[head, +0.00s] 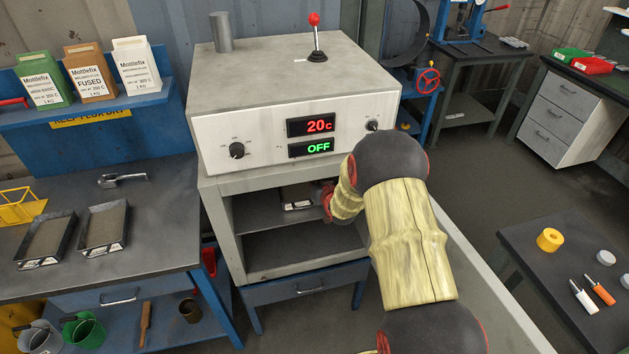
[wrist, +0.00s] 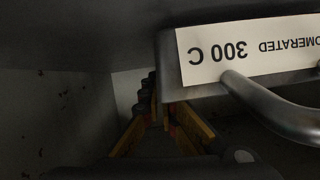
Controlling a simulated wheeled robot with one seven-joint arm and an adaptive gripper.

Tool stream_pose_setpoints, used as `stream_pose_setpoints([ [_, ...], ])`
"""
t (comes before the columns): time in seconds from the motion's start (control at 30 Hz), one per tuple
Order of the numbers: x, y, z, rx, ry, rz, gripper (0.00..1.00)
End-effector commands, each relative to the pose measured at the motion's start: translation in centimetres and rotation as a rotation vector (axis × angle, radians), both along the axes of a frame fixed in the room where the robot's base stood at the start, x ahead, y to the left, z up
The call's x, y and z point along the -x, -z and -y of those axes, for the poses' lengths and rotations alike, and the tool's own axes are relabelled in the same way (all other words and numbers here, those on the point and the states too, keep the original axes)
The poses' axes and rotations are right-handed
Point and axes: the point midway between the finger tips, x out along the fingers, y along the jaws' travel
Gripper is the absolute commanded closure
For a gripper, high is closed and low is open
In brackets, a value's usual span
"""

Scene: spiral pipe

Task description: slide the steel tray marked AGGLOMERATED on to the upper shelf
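The steel tray (head: 298,204) sits on the upper shelf inside the oven, its light label facing out. In the wrist view its label (wrist: 240,50) appears upside down and reads "OMERATED 300 C", the rest cut off. The tray's bar handle (wrist: 275,110) sticks out at the right. My gripper (wrist: 157,100) is beside the tray, to the left of the label and handle in the wrist view. Its yellow fingers converge and look shut, with the handle outside them. In the head view my arm hides most of the gripper. Contact with the tray is unclear.
The upper shelf (head: 262,222) and the lower compartment (head: 285,254) lie under the oven's control panel (head: 270,128), which reads 20c and OFF. The side walls are close around my gripper. Two filled trays (head: 47,240) (head: 103,228) stand on the left bench.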

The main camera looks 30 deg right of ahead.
Motion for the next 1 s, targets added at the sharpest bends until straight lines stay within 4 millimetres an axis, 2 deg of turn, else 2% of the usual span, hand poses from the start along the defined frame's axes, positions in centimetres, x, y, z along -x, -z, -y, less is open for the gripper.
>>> stream_pose_setpoints([
  [0.6,-0.09,0.52,0.05,0.001,0.000,0.004,1.00],
  [1.0,-0.01,0.62,0.02,0.000,0.000,0.001,0.77],
])
